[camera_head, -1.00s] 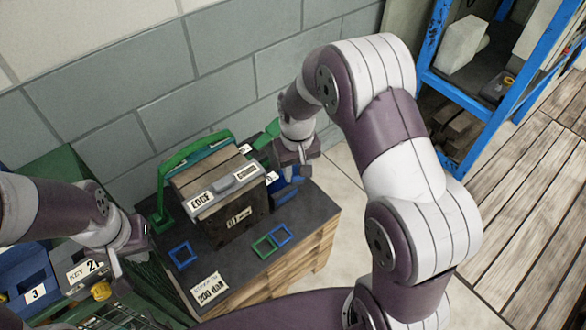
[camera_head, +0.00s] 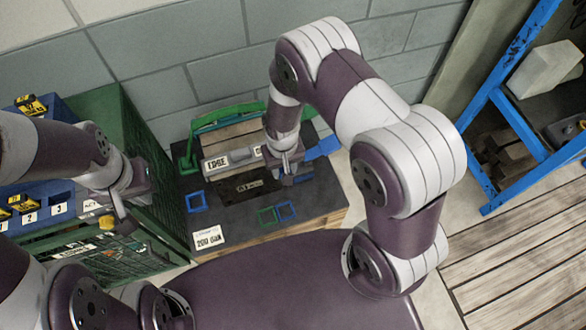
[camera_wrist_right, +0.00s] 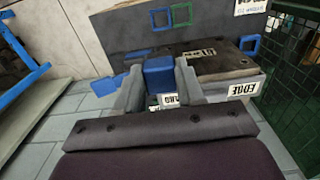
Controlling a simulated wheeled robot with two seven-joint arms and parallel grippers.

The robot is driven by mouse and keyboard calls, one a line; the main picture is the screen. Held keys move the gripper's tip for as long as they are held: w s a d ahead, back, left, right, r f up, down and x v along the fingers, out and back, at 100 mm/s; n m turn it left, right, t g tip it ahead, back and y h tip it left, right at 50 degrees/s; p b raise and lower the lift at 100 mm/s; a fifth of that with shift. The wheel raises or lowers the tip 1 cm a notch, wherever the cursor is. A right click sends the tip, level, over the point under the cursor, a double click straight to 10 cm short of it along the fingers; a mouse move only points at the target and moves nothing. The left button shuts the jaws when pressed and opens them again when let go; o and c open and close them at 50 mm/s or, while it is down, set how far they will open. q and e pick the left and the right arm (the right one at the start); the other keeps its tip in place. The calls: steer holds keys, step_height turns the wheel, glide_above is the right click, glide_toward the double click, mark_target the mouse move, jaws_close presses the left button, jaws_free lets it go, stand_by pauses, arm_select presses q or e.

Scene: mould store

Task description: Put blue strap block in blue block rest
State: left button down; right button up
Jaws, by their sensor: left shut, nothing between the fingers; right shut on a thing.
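My right gripper (camera_head: 286,172) is shut on the blue strap block, beside the right end of the mould box (camera_head: 245,186). The right wrist view shows the blue block (camera_wrist_right: 159,76) upright between the two fingers (camera_wrist_right: 160,92), above the dark table top. Its lower part is hidden there. Blue square outlines lie flat on the table, one at the left (camera_head: 196,201) and one at the front (camera_head: 286,211) beside a green outline (camera_head: 266,215). I cannot tell which one is the blue block rest. My left gripper (camera_head: 122,214) is shut and empty at the left, by the green mesh crate.
The green mesh crate (camera_head: 155,195) and blue bins (camera_head: 40,212) stand left. A blue shelf frame (camera_head: 500,105) stands right. The table's front has bare room.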

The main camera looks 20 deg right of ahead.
steer(key=shift+w+f+b, duration=0.1)
steer(key=shift+f+b, duration=11.45)
steer(key=shift+f, duration=1.95)
